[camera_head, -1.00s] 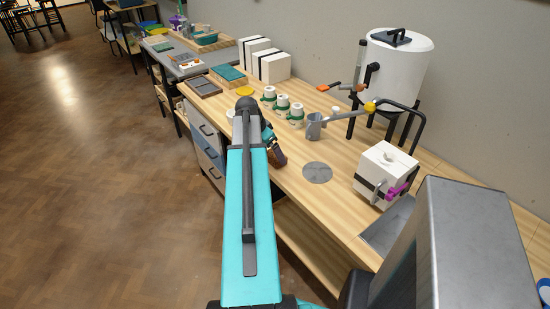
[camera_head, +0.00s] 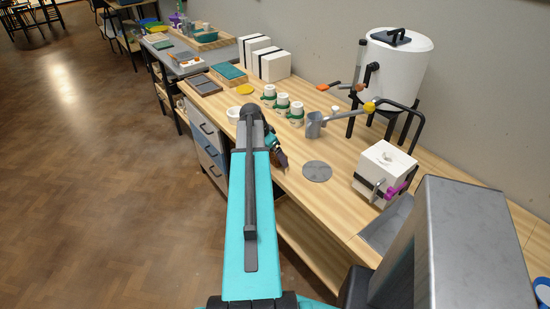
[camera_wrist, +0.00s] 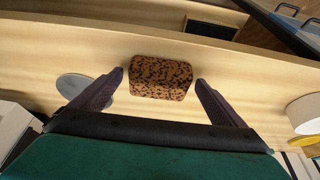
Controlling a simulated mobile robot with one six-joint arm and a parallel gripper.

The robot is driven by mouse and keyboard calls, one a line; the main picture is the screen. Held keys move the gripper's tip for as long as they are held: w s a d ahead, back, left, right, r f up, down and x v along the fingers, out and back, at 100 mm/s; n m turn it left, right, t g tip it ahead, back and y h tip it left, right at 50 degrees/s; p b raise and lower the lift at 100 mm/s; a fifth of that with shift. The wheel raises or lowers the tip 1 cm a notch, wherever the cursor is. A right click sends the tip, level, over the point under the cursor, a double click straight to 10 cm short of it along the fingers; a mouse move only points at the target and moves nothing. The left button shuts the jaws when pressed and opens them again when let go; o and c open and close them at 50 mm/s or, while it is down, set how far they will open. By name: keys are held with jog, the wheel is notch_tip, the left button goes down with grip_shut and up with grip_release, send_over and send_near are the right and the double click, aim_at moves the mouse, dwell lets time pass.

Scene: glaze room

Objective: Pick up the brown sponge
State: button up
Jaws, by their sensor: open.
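The brown sponge (camera_wrist: 160,78) is a speckled block lying on the wooden bench top (camera_wrist: 60,50) in the wrist view. My gripper (camera_wrist: 160,80) is open, with one dark finger to the left of the sponge and the other to the right. The fingers look apart from the sponge, with its near part between the tips. In the head view my gripper (camera_head: 279,155) is small and partly behind my arm, over the front part of the bench. The sponge is hidden there.
A grey disc (camera_head: 317,171) lies on the bench right of my gripper. A white bowl (camera_head: 233,114) is close behind. The bench's front edge is close.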

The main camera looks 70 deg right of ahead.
aim_at(274, 154)
jog(key=c, duration=1.2)
jog(key=shift+r, duration=0.1)
jog(key=shift+r+b, duration=0.8)
jog(key=shift+r, duration=0.8)
jog(key=w+a+b, duration=0.1)
jog(key=w+a, duration=0.1)
jog(key=a, duration=0.5)
jog(key=w+a+r+b, duration=0.1)
jog(key=a+b, duration=0.1)
jog(key=a, duration=0.6)
jog(key=shift+w+a+r+b, duration=0.3)
jog(key=shift+w, duration=0.1)
